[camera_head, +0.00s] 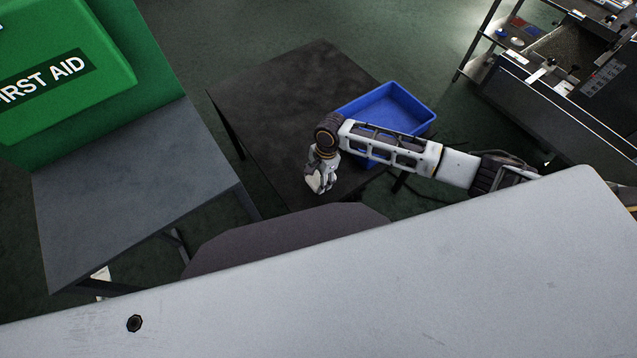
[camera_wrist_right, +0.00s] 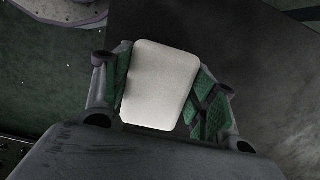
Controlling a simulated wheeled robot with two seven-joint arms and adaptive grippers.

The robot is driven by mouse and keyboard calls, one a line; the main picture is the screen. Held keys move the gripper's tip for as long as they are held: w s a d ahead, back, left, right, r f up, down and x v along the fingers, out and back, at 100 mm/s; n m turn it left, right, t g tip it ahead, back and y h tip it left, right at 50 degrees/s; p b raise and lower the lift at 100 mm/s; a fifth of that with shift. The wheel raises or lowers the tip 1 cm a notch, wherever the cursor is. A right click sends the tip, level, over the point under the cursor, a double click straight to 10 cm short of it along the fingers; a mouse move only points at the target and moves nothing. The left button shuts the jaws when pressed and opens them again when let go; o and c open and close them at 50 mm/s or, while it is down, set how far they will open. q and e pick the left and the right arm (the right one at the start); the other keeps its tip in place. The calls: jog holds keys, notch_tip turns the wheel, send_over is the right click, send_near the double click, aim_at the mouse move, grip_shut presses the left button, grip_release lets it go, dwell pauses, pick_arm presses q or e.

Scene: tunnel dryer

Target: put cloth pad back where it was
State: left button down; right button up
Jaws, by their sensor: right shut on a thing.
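The cloth pad (camera_wrist_right: 160,85) is a pale, rounded rectangle in the right wrist view, between the two fingers of my right gripper (camera_wrist_right: 163,95). The gripper is shut on it. In the head view my right gripper (camera_head: 320,180) hangs over the near edge of the dark table (camera_head: 280,95), with a pale bit of the pad at its tip. I cannot tell how high above the table the pad is. My left gripper is not in view.
A blue bin (camera_head: 405,105) stands on the dark table's right side, partly behind my right forearm. A green first aid cabinet (camera_head: 60,70) is at left above a grey table (camera_head: 140,190). A machine (camera_head: 560,100) stands at upper right. Floor separates the tables.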

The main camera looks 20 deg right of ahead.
aim_at(318, 183)
jog(key=shift+f, duration=0.45)
jog(key=shift+f+b, duration=0.3)
jog(key=shift+f, duration=0.95)
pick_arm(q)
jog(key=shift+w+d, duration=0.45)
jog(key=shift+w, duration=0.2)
pick_arm(e)
jog(key=shift+f, duration=0.15)
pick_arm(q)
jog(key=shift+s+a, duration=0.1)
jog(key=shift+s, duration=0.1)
pick_arm(e)
jog(key=o, duration=1.3)
jog(key=shift+f, duration=0.1)
jog(key=shift+o, duration=0.2)
